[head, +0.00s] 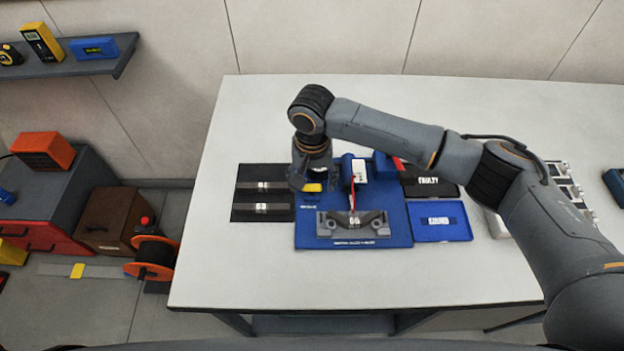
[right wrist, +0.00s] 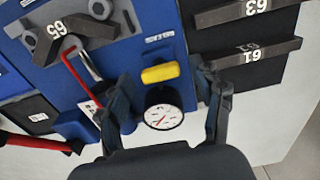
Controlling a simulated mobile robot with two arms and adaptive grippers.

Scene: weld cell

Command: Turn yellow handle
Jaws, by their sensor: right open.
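The yellow handle (right wrist: 160,73) is a short bar beside a round white gauge (right wrist: 163,115) in the right wrist view. In the head view a small part of the handle (head: 312,187) shows just below my right gripper (head: 313,180). In the right wrist view my right gripper (right wrist: 168,88) is open, with one finger on each side of the handle and gauge. I see a gap between each finger and the handle, and nothing is held. The gauge is hidden in the head view by my right gripper. My left gripper is not in view.
A blue board (head: 307,235) bears a grey fixture (head: 353,230) marked 65 and a red lever. A black tray (head: 264,195) with metal bars lies to its left. A blue tray (head: 440,225) and a black FAULTY tray (head: 430,185) lie to its right. The table front is clear.

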